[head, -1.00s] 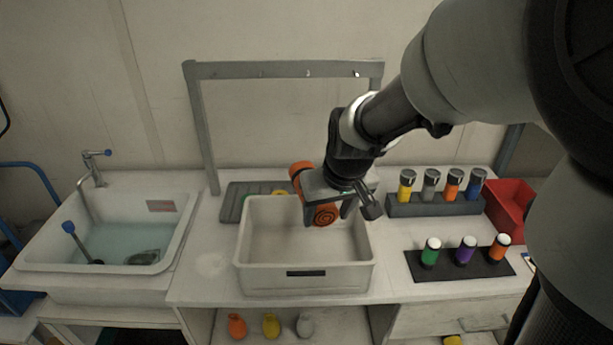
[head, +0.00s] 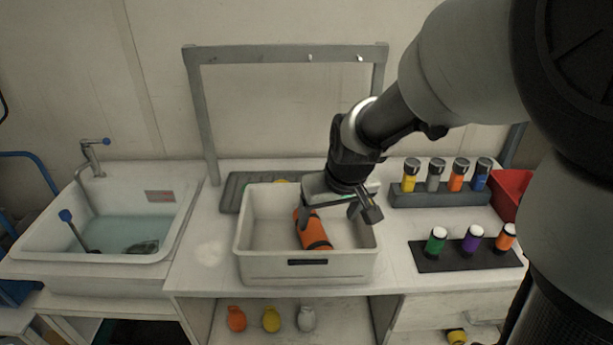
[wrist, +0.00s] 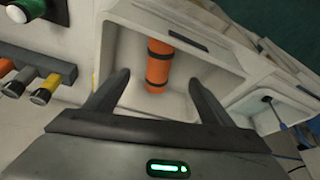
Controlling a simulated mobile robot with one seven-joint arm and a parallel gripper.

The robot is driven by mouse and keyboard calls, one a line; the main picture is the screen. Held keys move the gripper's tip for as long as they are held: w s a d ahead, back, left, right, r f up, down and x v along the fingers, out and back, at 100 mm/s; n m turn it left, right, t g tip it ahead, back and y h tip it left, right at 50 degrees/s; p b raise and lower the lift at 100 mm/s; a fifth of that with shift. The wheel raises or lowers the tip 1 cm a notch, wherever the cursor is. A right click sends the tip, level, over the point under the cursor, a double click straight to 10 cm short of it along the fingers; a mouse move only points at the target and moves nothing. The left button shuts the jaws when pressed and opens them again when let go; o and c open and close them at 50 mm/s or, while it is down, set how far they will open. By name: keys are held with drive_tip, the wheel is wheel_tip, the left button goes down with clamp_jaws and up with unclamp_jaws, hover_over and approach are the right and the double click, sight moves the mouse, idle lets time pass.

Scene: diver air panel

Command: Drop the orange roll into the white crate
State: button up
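The orange roll (head: 312,232), with dark bands, lies inside the white crate (head: 305,270). It also shows in the wrist view (wrist: 157,68), resting on the crate's floor apart from my fingers. My gripper (head: 338,212) is above the right part of the crate. In the wrist view my gripper (wrist: 160,85) has its two fingers spread wide with nothing between them. Part of the crate's back right is hidden behind my gripper in the head view.
A sink (head: 110,225) with water is at left. A grey rack (head: 440,195) of several capped cylinders and a black mat (head: 465,254) with three smaller ones stand right of the crate. A grey frame (head: 285,54) rises behind. A red bin (head: 510,192) is at far right.

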drive_tip(key=shift+s, duration=0.1)
drive_tip(key=p+v, duration=0.1)
drive_tip(key=v, duration=1.6)
drive_tip(key=shift+r+p, duration=0.2)
drive_tip(key=shift+p, duration=0.2)
drive_tip(key=s+d+r+m+p, duration=0.1)
drive_tip(key=s+d+p, duration=0.1)
drive_tip(key=s, duration=0.3)
drive_tip(key=s+d+r+m+t+h+p, duration=0.1)
drive_tip(key=s+d+m+p, duration=0.1)
drive_tip(key=s+d, duration=0.2)
drive_tip(key=s, duration=0.2)
drive_tip(key=shift+s+d+p, duration=0.3)
drive_tip(key=shift+d+p, duration=0.05)
drive_tip(key=shift+d, duration=0.05)
